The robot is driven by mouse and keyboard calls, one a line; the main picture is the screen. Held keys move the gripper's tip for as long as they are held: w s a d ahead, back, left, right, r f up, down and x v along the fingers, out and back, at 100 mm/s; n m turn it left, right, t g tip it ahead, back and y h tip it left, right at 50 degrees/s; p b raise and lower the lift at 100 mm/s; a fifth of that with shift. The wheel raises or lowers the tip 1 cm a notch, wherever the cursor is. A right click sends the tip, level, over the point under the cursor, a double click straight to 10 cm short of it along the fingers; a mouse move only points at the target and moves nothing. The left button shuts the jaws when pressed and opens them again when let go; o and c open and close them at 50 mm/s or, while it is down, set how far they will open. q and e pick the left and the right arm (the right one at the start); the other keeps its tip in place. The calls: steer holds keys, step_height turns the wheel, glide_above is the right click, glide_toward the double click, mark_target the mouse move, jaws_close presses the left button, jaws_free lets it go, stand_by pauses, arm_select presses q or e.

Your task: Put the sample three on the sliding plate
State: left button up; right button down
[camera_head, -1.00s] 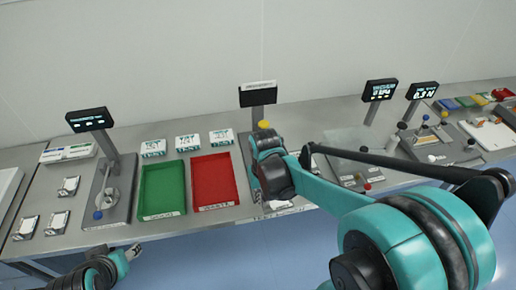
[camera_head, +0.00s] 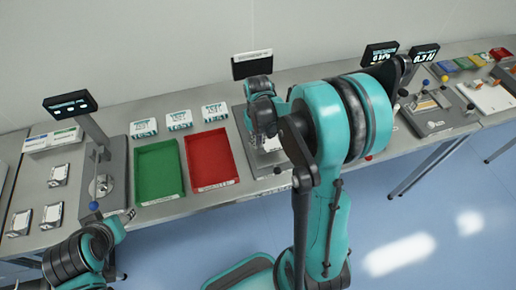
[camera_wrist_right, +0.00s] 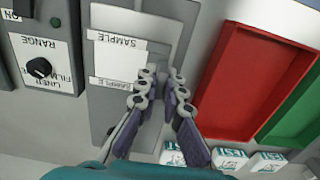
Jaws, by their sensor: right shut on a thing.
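In the right wrist view my right gripper (camera_wrist_right: 165,78) is shut beside a white sheet (camera_wrist_right: 118,58) on a grey plate (camera_wrist_right: 105,108) with SAMPLE lettering. A grey piece lies between its fingertips; I cannot tell exactly what it is. In the head view the right gripper (camera_head: 266,138) is over the grey device right of the red tray, largely hidden by my arm. White sheet shows beneath it. I cannot tell which object is sample three. My left gripper (camera_head: 127,215) is at the table's front edge, away from these things; its jaws are too small to judge.
A red tray (camera_head: 228,184) and a green tray (camera_head: 172,195) stand left of the device, with three white TEST blocks (camera_head: 178,121) behind. Several small holders (camera_head: 52,214) sit at the left. A dark screen (camera_head: 252,65) rises behind the device.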

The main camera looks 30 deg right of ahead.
steer(key=shift+w+d+f+b, duration=0.1)
steer(key=shift+f+b, duration=0.4)
steer(key=shift+f, duration=1.55)
steer(key=shift+f, duration=0.2)
steer(key=c, duration=1.7)
jaws_free()
steer(key=shift+r, duration=0.15)
